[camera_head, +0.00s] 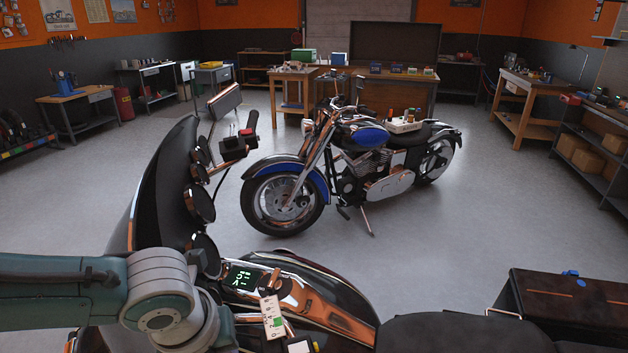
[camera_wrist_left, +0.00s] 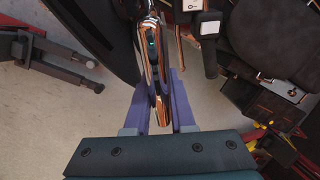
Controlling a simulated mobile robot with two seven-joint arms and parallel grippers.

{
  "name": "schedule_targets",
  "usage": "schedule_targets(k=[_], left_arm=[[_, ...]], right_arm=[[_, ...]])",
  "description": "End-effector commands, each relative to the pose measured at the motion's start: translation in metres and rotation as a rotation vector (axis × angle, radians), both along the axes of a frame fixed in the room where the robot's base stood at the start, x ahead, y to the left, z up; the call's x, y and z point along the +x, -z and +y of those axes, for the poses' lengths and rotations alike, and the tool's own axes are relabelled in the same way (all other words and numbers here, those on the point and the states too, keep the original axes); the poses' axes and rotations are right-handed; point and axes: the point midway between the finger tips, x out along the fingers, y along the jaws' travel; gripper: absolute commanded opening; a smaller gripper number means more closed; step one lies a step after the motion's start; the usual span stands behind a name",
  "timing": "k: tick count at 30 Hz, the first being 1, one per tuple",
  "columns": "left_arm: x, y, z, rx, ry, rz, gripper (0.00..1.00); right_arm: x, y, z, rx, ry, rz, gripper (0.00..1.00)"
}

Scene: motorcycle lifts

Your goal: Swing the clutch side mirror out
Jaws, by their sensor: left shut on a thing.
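The clutch side mirror (camera_wrist_left: 152,52) shows in the left wrist view as a narrow chrome and copper shape, seen nearly edge-on. My left gripper (camera_wrist_left: 159,84) has its two purple fingers on either side of it and is shut on it. In the head view my left arm reaches in from the left over the near motorcycle (camera_head: 325,310). That arm hides the clutch side of the handlebar, the mirror and my left gripper there. My right gripper is in neither view.
The dark windshield (camera_head: 158,185) and round gauges stand beside my left arm. The far handlebar grip (camera_head: 251,120) and the other mirror (camera_head: 224,101) stand beyond. A blue motorcycle (camera_head: 370,135) is parked behind, with clear floor between. A black grip (camera_wrist_left: 210,60) is right of my fingers.

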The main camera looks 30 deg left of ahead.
Motion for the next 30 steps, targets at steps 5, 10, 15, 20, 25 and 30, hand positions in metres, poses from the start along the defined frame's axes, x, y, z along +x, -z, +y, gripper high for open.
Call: schedule_targets(k=[5,10,15,20,25,30], left_arm=[[-0.002,0.001,0.001,0.006,0.002,0.004,0.36],[-0.001,0.000,0.001,0.005,0.001,0.003,0.53],[-0.001,0.000,0.001,0.002,0.000,0.002,0.53],[-0.001,-0.005,0.001,0.003,0.000,0.001,0.53],[-0.007,-0.027,-0.001,0.003,0.003,0.001,0.53],[-0.014,-0.054,-0.002,0.004,0.003,0.000,0.53]], right_arm=[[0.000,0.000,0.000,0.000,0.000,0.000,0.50],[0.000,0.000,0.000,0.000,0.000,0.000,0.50],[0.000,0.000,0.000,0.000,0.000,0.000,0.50],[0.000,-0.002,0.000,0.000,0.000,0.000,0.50],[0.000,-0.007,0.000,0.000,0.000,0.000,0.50],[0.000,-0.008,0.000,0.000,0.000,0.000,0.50]])
